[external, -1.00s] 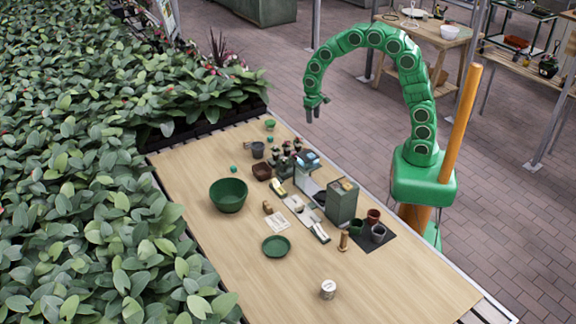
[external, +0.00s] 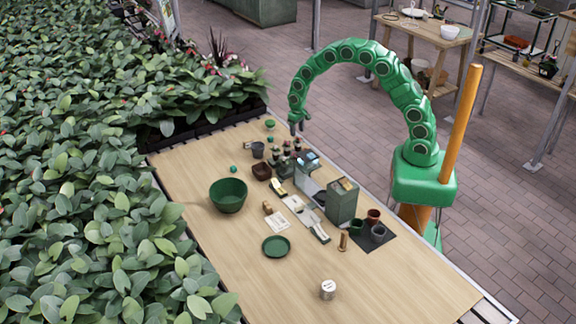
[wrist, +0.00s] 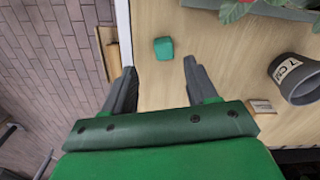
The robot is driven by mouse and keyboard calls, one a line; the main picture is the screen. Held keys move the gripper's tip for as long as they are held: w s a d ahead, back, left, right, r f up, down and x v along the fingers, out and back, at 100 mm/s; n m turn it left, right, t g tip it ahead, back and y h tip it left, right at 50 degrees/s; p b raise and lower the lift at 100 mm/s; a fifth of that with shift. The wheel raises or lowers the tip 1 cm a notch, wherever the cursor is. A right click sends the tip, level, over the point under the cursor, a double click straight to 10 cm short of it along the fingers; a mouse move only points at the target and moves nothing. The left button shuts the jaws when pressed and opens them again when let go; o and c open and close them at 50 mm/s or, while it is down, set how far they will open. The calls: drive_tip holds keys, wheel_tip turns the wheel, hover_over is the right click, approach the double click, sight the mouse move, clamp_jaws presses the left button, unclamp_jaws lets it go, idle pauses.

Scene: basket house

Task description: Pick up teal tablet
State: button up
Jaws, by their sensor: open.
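A small teal block (wrist: 163,48), which looks like the teal tablet, lies on the wooden table in the wrist view. It is just beyond and between my fingertips, untouched. My gripper (wrist: 160,68) is open and empty. In the external view my gripper (external: 297,129) hangs above the far right edge of the table, pointing down. Another small teal piece (external: 233,169) lies farther left on the table, near the large green bowl.
A grey pot marked 7 CM (wrist: 297,78) lies to the right in the wrist view, beside a small tan card (wrist: 262,106). Leaves hang over a planter at the top right. Several bottles, a green bowl (external: 228,196) and a grey machine (external: 342,202) stand on the table.

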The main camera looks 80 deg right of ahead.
drive_tip(key=shift+w+a+f, duration=0.1)
drive_tip(key=shift+a+f, duration=0.05)
drive_tip(key=shift+f, duration=1.3)
drive_tip(key=shift+w+a+f, duration=0.1)
drive_tip(key=shift+f, duration=1.3)
clamp_jaws()
